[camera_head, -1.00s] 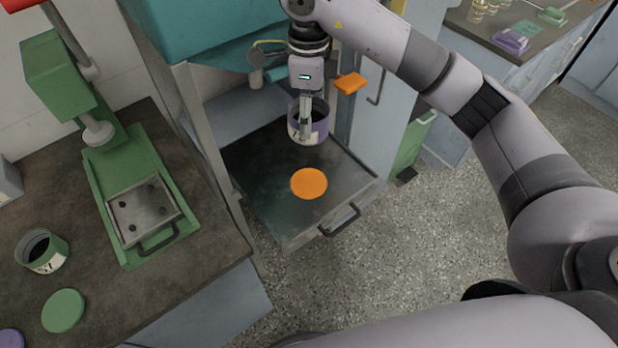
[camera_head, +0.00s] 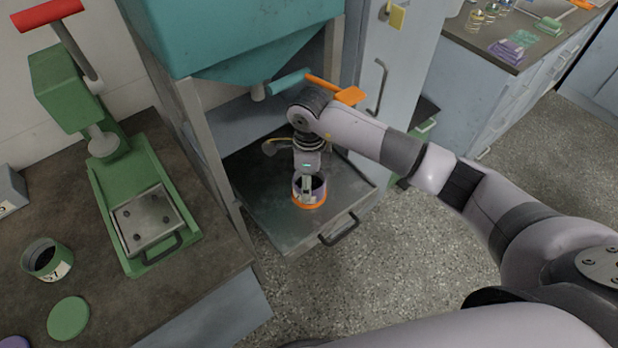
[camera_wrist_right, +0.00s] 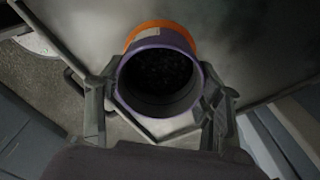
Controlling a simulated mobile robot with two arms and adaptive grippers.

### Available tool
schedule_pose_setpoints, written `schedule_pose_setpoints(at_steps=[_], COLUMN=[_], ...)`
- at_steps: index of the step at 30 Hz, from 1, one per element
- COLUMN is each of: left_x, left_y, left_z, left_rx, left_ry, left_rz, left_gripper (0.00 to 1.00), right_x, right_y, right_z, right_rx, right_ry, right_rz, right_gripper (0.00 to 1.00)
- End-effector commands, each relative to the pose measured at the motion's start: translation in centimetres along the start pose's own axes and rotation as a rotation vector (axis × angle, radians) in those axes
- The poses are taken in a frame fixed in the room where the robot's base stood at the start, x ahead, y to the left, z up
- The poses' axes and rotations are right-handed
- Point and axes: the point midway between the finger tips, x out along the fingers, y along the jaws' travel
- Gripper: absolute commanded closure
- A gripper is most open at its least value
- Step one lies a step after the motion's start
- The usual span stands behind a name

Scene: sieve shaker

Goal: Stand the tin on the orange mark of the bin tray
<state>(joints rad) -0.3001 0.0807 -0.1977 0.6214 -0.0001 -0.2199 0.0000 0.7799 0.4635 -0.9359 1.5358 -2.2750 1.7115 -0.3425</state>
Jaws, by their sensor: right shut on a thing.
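The tin (camera_head: 316,186) is round with a purple band and dark contents. It is over the orange mark (camera_head: 309,206) of the bin tray (camera_head: 262,204), and orange shows around its base. My left gripper is not in view.
A teal hopper (camera_head: 230,35) stands above the tray, with an orange-handled lever (camera_head: 350,95) beside it. On the left bench are a green press (camera_head: 125,190), a green tin (camera_head: 47,260) and a green lid (camera_head: 68,318). The tray's handle (camera_head: 339,230) faces the floor.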

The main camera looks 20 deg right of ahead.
Motion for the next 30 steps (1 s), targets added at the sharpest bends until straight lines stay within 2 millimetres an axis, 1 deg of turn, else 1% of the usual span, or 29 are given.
schedule_pose_setpoints(at_steps=[2,8,12,13,21,30], left_x=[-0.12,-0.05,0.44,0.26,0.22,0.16], left_y=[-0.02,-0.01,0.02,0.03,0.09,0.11], left_z=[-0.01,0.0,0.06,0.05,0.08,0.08], left_rx=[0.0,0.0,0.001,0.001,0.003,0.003], left_ry=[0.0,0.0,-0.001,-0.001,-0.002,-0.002], left_rz=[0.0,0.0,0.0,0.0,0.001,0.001], left_gripper=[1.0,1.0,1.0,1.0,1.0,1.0], right_x=[0.49,0.51,0.98,0.81,0.77,0.7], right_y=[0.04,-0.01,-0.03,-0.01,-0.01,-0.01], right_z=[0.04,0.05,0.03,0.03,0.02,0.03], right_rx=[-0.002,-0.002,-0.001,-0.001,-0.001,-0.001], right_ry=[-0.001,-0.001,-0.001,-0.001,-0.001,-0.001], right_rz=[0.0,-0.001,-0.001,-0.001,-0.001,-0.001], right_gripper=[0.69,0.69,0.69,0.37,0.19,0.19])
